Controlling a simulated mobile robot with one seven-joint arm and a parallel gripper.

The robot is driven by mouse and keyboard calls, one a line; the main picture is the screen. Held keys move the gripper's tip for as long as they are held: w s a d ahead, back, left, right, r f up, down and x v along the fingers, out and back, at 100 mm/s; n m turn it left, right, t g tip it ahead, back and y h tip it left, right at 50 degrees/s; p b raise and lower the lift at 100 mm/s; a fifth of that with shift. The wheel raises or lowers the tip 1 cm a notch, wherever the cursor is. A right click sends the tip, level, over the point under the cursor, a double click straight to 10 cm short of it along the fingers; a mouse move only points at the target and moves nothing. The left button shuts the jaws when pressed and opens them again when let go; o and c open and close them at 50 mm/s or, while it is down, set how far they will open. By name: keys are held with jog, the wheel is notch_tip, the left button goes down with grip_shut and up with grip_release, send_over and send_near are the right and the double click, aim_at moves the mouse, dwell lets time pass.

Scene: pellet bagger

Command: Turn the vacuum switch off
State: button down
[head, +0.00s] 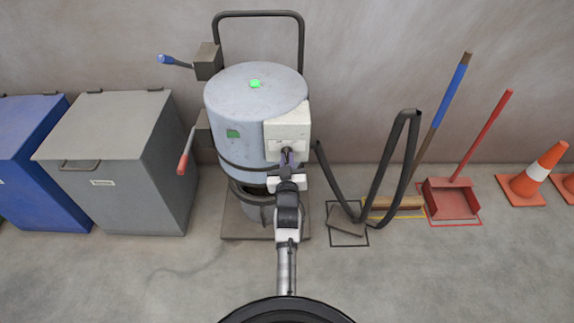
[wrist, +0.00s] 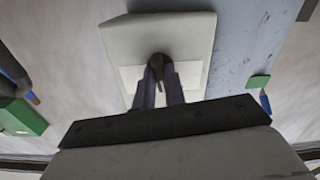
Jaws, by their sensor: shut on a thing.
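The vacuum (head: 240,110) is a grey-blue drum on a stand, in the middle of the head view. A pale switch box (head: 290,120) is fixed to its front right; it also shows in the wrist view (wrist: 190,40). A small dark switch knob (wrist: 157,62) sticks out of the box's pale plate. My gripper (head: 287,155) is at the front of the box. In the wrist view, my gripper's fingers (wrist: 158,75) are closed around the knob. The fingers and my arm partly hide the knob, and any on/off marking is not readable.
A red-handled lever (head: 183,162) and a blue-handled lever (head: 172,61) stick out at the vacuum's left. A black hose (head: 400,160) loops at the right. Grey (head: 110,160) and blue (head: 45,165) bins stand left. A broom, red dustpan (head: 452,200) and cones are right. The front floor is clear.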

jog(key=shift+r+n+b, duration=0.1)
jog(key=shift+n+b, duration=1)
jog(key=shift+n, duration=1.1)
jog(key=c, duration=1.5)
grip_release()
jog(key=shift+w, duration=0.1)
jog(key=shift+o, duration=0.2)
